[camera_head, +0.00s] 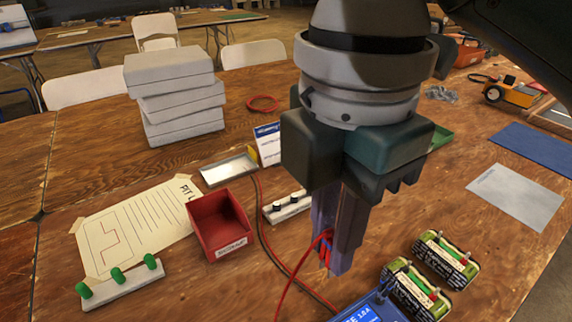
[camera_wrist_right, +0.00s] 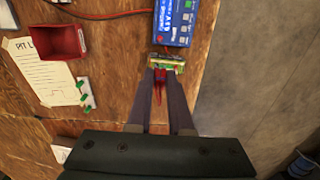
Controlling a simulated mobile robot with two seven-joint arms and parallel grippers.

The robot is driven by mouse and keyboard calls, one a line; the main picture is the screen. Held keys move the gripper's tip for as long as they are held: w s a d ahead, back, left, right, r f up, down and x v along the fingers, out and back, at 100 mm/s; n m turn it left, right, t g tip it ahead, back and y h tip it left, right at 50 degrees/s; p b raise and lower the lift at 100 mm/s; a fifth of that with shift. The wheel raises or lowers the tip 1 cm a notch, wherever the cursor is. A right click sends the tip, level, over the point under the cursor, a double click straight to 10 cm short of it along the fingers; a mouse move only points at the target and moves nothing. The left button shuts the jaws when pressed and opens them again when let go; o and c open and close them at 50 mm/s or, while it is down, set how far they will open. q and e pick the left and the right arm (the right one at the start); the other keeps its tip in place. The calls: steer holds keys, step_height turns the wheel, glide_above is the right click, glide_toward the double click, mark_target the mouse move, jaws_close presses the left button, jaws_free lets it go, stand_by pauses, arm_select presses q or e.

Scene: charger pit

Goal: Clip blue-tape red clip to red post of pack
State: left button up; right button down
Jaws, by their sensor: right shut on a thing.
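My right gripper (camera_head: 338,262) is shut on a red clip (camera_head: 327,246) with a blue part at its lower end; a red wire leads from it. In the right wrist view, the clip (camera_wrist_right: 160,80) shows between the fingers (camera_wrist_right: 166,80). Two green-and-black packs with metal posts and red spots lie right of the gripper: a nearer pack (camera_head: 408,295) and a farther pack (camera_head: 440,262). In the wrist view, one pack (camera_wrist_right: 167,62) lies just beyond the fingertips; I cannot tell whether the clip touches it. My left gripper is not in view.
A blue charger (camera_head: 362,311) with a lit screen sits at the front edge of view. A red bin (camera_head: 212,240), paper sheet (camera_head: 130,225), green-knobbed strip (camera_head: 125,285) and grey stack (camera_head: 178,95) lie left. A grey mat (camera_head: 515,198) is at right. Red and dark wires cross the table.

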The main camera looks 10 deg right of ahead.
steer(key=shift+r+p, duration=0.15)
steer(key=shift+p, duration=0.25)
steer(key=s+a+m+p, duration=0.6)
steer(key=s+m+p, duration=0.2)
steer(key=m+p, duration=1)
step_height(320, 180, down, 12)
steer(key=b, duration=0.8)
steer(key=shift+r, duration=0.15)
steer(key=shift+w+d, duration=0.1)
steer(key=shift+f+b, duration=0.9)
steer(key=shift+f, duration=0.05)
steer(key=shift+f+b, duration=2)
steer(key=shift+f, duration=0.55)
